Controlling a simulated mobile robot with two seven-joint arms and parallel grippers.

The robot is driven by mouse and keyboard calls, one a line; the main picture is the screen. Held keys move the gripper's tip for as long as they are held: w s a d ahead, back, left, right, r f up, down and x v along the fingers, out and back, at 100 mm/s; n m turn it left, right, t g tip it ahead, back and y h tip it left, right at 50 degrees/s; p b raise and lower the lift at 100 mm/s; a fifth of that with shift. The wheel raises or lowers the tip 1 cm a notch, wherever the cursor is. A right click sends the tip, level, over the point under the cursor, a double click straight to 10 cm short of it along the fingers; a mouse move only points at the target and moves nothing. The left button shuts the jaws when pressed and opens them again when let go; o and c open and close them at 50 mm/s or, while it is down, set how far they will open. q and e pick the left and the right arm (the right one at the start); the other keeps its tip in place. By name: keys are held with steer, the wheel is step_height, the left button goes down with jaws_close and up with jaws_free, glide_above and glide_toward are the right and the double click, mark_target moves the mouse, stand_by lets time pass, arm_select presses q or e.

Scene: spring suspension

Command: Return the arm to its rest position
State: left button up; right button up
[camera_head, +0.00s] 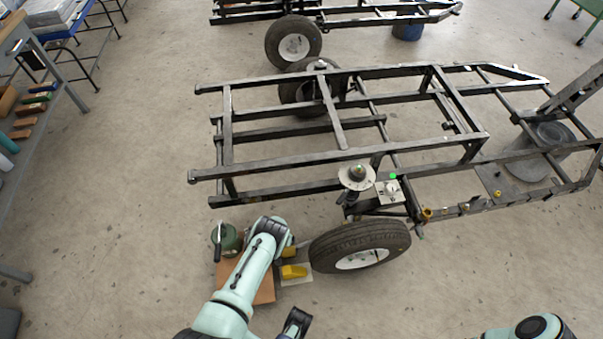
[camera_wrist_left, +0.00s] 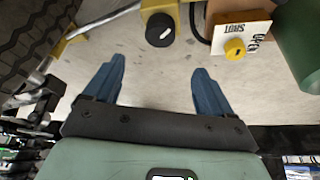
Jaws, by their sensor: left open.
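My left arm (camera_head: 240,270) reaches in from the bottom of the head view, bent over a brown board beside the near wheel. It hides its own gripper there. In the left wrist view my left gripper (camera_wrist_left: 158,72) has its two blue fingers wide apart, with only concrete floor between them. Just past the fingertips are a black knob (camera_wrist_left: 160,30) on a yellow body and a yellow knob (camera_wrist_left: 235,49) by an OPEN/SHUT label.
A black vehicle frame (camera_head: 340,154) spans the middle, with a near tire (camera_head: 330,247) close to the left arm. A green tank (camera_head: 226,238) stands left of the arm; it also shows in the wrist view (camera_wrist_left: 301,45). Open floor (camera_head: 130,170) lies to the left.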

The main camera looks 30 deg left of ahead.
arm_select(q)
steer(key=s+d+r+g+h+p, duration=0.2)
steer(key=s+d+r+p, duration=0.2)
steer(key=s+d+r, duration=0.6)
steer(key=s+d+r+g+h+p, duration=0.3)
steer(key=s+d+r, duration=0.8)
steer(key=s+r, duration=0.4)
step_height(320, 180, up, 4)
steer(key=shift+s+r+p, duration=0.25)
steer(key=shift+s+p, duration=0.15)
steer(key=shift+p, duration=0.1)
arm_select(e)
step_height(320, 180, up, 8)
steer(key=w, duration=0.2)
steer(key=shift+w, duration=0.2)
arm_select(q)
steer(key=shift+c, duration=0.3)
arm_select(e)
steer(key=shift+r, duration=0.15)
steer(key=shift+c, duration=0.3)
